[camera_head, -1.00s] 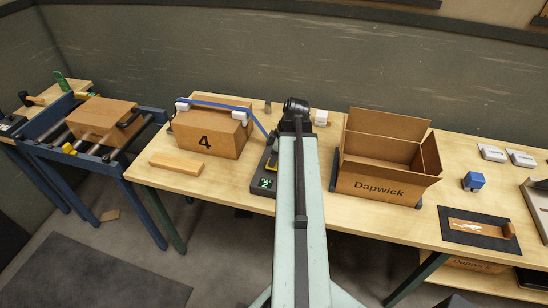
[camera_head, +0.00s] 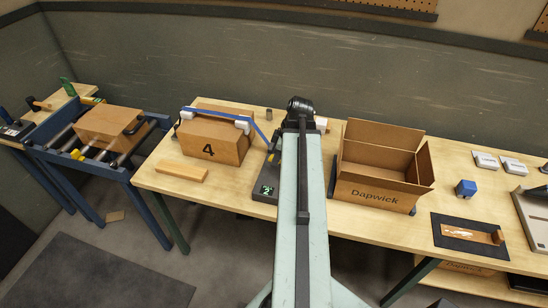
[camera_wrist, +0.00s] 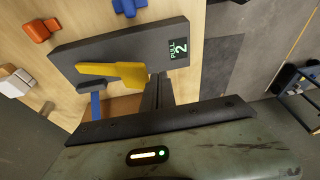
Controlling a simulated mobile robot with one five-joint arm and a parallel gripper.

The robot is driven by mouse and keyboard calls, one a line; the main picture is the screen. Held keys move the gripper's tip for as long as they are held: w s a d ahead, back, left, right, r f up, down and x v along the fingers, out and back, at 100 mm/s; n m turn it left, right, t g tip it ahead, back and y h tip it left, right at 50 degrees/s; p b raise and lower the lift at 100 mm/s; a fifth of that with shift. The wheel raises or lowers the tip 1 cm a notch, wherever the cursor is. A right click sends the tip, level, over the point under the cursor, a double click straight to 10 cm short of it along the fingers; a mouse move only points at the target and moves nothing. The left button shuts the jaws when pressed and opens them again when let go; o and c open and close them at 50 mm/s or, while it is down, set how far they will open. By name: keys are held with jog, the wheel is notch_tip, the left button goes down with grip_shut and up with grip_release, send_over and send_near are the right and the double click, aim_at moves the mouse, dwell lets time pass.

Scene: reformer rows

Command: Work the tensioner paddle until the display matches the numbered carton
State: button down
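The numbered carton (camera_head: 224,150) bears a black 4 and has a blue strap (camera_head: 205,110) over it with white corner pieces. The dark tensioner (camera_head: 262,200) stands right of it, partly behind my arm. Its green display (camera_head: 267,190) reads 2; in the wrist view the display (camera_wrist: 178,50) reads PULL 2. The yellow paddle (camera_wrist: 115,72) lies across the grey tensioner body (camera_wrist: 110,45). My gripper (camera_wrist: 157,78) has its dark fingers together, with tips beside the paddle's right end. Whether they touch it I cannot tell. My arm hides the gripper in the head view.
An open Dapwick box (camera_head: 372,195) stands right of my arm on the table. A wooden block (camera_head: 181,172) lies in front of the numbered carton. A roller stand with another carton (camera_head: 110,128) is at left. A blue cube (camera_head: 466,188) and black mat (camera_head: 450,241) lie at right.

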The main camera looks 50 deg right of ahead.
jog(key=s+a+p+v, duration=0.1)
jog(key=p+v, duration=0.3)
jog(key=v, duration=0.2)
jog(key=shift+a+r, duration=0.3)
jog(key=shift+s, duration=0.1)
